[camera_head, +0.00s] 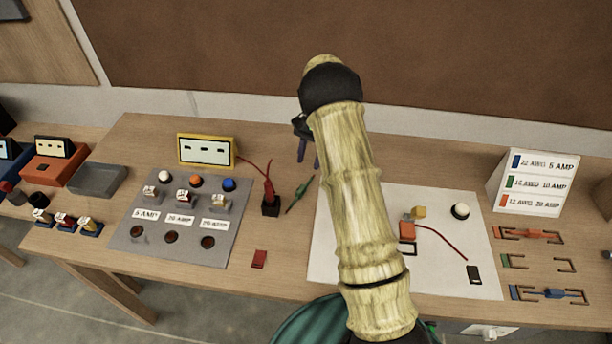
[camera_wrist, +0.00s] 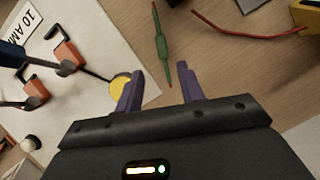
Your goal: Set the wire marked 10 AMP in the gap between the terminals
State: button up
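The card (camera_head: 535,184) pairs 10 AMP with green. The thin green wire (camera_head: 300,194) lies loose on the wooden table between the grey panel and white sheet; it also shows in the wrist view (camera_wrist: 164,46). My gripper (camera_head: 308,158) is open and empty; in the wrist view its purple fingers (camera_wrist: 158,76) stand on either side of the wire's near end, not gripping it. Two orange terminals, one (camera_wrist: 68,56) and another (camera_wrist: 36,90), stand apart on the white sheet (camera_wrist: 90,25) near a 10 AMP label. My arm hides part of them in the head view.
A grey panel (camera_head: 127,240) with labelled sockets stands left, with a yellow meter (camera_head: 207,150) behind. A red-leaded probe stands in a black holder (camera_head: 270,206) beside the wire. Orange (camera_head: 527,234) and blue (camera_head: 550,294) wires lie at right; the green-marked brackets (camera_head: 506,260) are empty.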

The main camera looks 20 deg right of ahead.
jog(key=shift+v, duration=1.05)
jog(key=shift+s+r, duration=0.1)
jog(key=s+a+r+n+t+h, duration=0.1)
jog(key=s+r+n+t, duration=0.1)
jog(key=s, duration=0.6)
jog(key=s+a+r+n+t+h, duration=0.1)
jog(key=s+n, duration=0.3)
jog(key=s, duration=0.5)
jog(key=s+a+r+n+t+h, duration=0.1)
jog(key=s+r+n+t, duration=0.1)
jog(key=s, duration=0.6)
jog(key=shift+s+a+r+n+t, duration=0.3)
jog(key=shift+a+r+n+t, duration=0.15)
jog(key=shift+r, duration=0.45)
jog(key=shift+c, duration=0.2)
